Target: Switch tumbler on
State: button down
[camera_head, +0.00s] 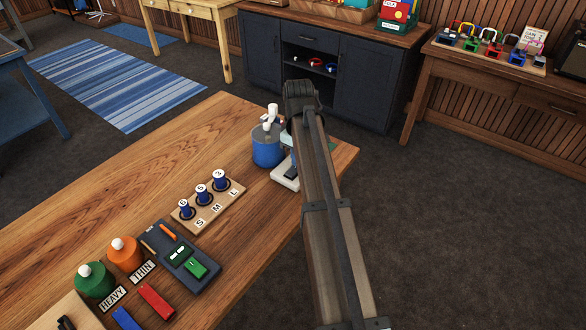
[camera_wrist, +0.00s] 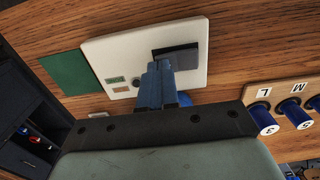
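A white flat unit (camera_wrist: 120,45), which looks like the tumbler's base, lies on the wooden table in the wrist view. It has a dark rectangular part (camera_wrist: 177,58), a small round grey spot and two small labels. I cannot tell which part is the switch. In the head view part of the white unit (camera_head: 287,172) shows beside a blue drum (camera_head: 267,150) with a white top. My gripper (camera_wrist: 156,70) is over the unit, with its blue fingers together and nothing seen between them. Its tips overlap the dark part's edge; contact is unclear.
A board with several blue pegs marked S, M, L (camera_head: 208,203) stands nearby on the table. Orange (camera_head: 124,253) and green (camera_head: 95,281) jars and a dark device (camera_head: 180,256) are farther left. A green mat (camera_wrist: 70,72) lies beside the unit.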

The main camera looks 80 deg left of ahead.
jog(key=shift+f, duration=0.2)
jog(key=shift+r, duration=3.55)
jog(key=shift+w, duration=0.1)
